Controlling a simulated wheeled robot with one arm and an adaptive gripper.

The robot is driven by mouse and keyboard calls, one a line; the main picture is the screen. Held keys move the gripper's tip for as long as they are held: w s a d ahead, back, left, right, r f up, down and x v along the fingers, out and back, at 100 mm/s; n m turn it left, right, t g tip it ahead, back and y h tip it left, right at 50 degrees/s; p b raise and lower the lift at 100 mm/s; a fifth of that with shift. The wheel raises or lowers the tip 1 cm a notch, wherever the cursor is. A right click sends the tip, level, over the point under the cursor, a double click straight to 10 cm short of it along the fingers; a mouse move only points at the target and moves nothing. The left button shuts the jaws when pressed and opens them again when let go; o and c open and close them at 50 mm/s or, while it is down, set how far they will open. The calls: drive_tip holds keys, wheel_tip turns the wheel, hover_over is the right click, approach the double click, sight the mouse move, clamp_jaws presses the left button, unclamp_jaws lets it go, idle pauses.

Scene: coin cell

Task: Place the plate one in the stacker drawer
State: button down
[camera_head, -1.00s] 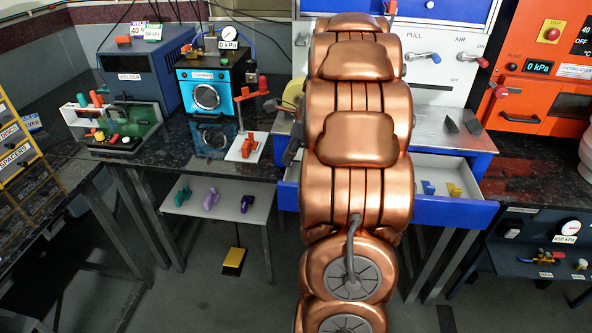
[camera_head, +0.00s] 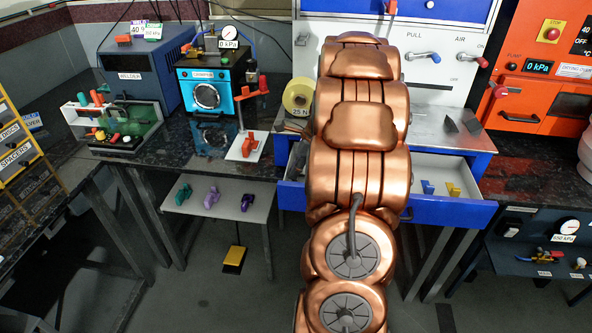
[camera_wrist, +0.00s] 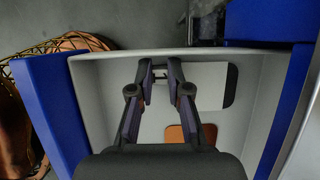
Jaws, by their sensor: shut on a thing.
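My gripper (camera_wrist: 160,68) is inside the open stacker drawer (camera_wrist: 92,98) in the wrist view. Its dark fingers are shut on a small piece that I take to be plate one, though little of it shows and its outline is unclear. In the head view my copper arm hides most of the gripper. The drawer, pulled out with a blue front (camera_head: 450,213) and pale inside, shows right of my arm. In the wrist view, a dark rounded patch (camera_wrist: 231,87) and an orange-brown one (camera_wrist: 205,135) show in the drawer. I cannot tell whether the gripped piece touches the floor.
A blue piece (camera_head: 427,187) and a yellow piece (camera_head: 453,190) lie in the drawer's right part. A yellow roll (camera_head: 297,97) stands left of my arm. A low shelf (camera_head: 222,227) holds small coloured pieces. The orange oven (camera_head: 545,75) stands at the right.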

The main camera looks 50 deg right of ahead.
drive_tip(key=shift+f, duration=0.25)
drive_tip(key=shift+f, duration=0.15)
drive_tip(key=c, duration=1.1)
unclamp_jaws()
